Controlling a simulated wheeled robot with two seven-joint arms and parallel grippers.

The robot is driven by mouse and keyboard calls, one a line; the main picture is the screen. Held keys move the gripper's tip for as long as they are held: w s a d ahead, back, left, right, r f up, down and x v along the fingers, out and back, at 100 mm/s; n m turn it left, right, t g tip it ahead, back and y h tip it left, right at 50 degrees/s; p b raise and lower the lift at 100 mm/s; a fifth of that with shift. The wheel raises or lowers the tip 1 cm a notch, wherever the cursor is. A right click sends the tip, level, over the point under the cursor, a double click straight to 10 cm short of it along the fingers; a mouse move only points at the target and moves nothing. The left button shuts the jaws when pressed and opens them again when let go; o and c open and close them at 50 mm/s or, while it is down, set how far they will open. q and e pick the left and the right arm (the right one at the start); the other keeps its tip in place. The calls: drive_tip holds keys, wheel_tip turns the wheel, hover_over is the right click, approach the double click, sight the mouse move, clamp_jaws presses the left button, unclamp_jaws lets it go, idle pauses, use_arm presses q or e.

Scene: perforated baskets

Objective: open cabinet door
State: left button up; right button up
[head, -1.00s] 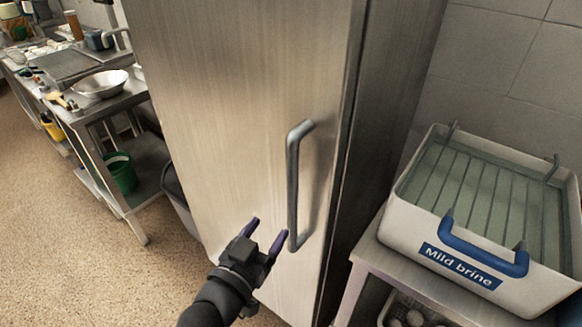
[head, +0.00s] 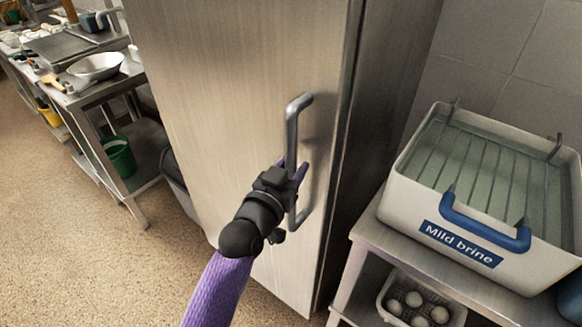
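The cabinet is a tall brushed-metal unit whose door (head: 235,90) fills the middle of the head view and looks shut. Its vertical grey bar handle (head: 292,128) is near the door's right edge. My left gripper (head: 292,167) is at the lower half of the handle. The gripper body hides part of the lower handle. My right gripper is not in view.
Right of the cabinet, a white "Mild brine" tub (head: 405,205) with a blue handle stands on a metal table (head: 372,243), above a basket of round white items (head: 415,310). A metal worktable (head: 125,80) with a bowl (head: 95,67) is at left. Speckled floor is clear at lower left.

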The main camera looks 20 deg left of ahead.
use_arm(q)
clamp_jaws()
idle(1.1)
